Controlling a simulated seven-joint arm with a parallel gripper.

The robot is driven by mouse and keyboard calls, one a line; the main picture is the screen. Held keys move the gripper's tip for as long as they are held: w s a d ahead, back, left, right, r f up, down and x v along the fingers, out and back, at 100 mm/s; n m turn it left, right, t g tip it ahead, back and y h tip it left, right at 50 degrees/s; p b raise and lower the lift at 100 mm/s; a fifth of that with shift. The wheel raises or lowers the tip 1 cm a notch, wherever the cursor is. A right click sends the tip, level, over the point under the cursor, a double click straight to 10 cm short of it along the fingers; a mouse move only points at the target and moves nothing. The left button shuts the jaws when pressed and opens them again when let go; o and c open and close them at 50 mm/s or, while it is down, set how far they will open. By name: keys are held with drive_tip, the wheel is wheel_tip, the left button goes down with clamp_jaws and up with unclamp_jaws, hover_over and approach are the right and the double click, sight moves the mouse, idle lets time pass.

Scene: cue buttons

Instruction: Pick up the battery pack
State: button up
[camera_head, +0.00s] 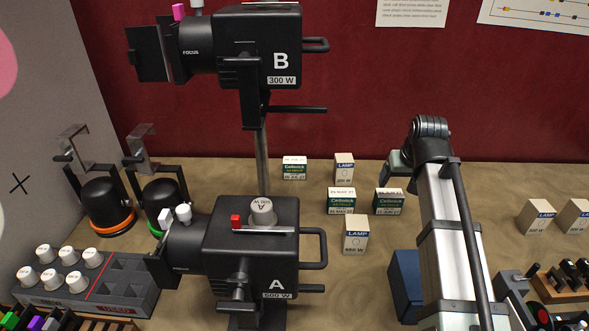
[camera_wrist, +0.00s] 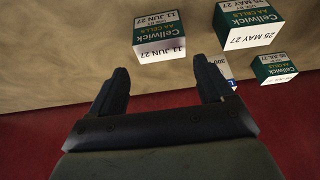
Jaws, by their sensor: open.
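Three white-and-green Cellwick AA cells boxes stand on the table. The right one (camera_head: 388,202) appears in the wrist view as the box dated 11 JUN 27 (camera_wrist: 161,34), beyond and between my fingertips. The middle one (camera_head: 341,201) reads 25 MAY 27 (camera_wrist: 248,22) in the wrist view. The back-left one (camera_head: 294,168) also shows there, smaller (camera_wrist: 273,68), its date hard to read. My gripper (camera_wrist: 163,84) is open and empty, its fingers apart from every box.
Lamp boxes stand close by, one behind (camera_head: 344,168) and one in front (camera_head: 356,236); the right finger partly hides one in the wrist view. Spotlight A (camera_head: 255,245) is left, a blue box (camera_head: 405,285) in front, the red wall (camera_head: 375,90) behind.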

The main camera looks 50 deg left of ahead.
drive_tip(key=n+g, duration=0.6)
drive_tip(key=n, duration=1.2)
approach(295, 160)
drive_tip(key=shift+h, duration=0.4)
drive_tip(key=x, duration=0.7)
drive_tip(key=shift+a, duration=0.15)
drive_tip(key=shift+x, duration=2.8)
drive_tip(key=shift+w+a, duration=0.1)
drive_tip(key=shift+a, duration=0.05)
drive_tip(key=c, duration=1.2)
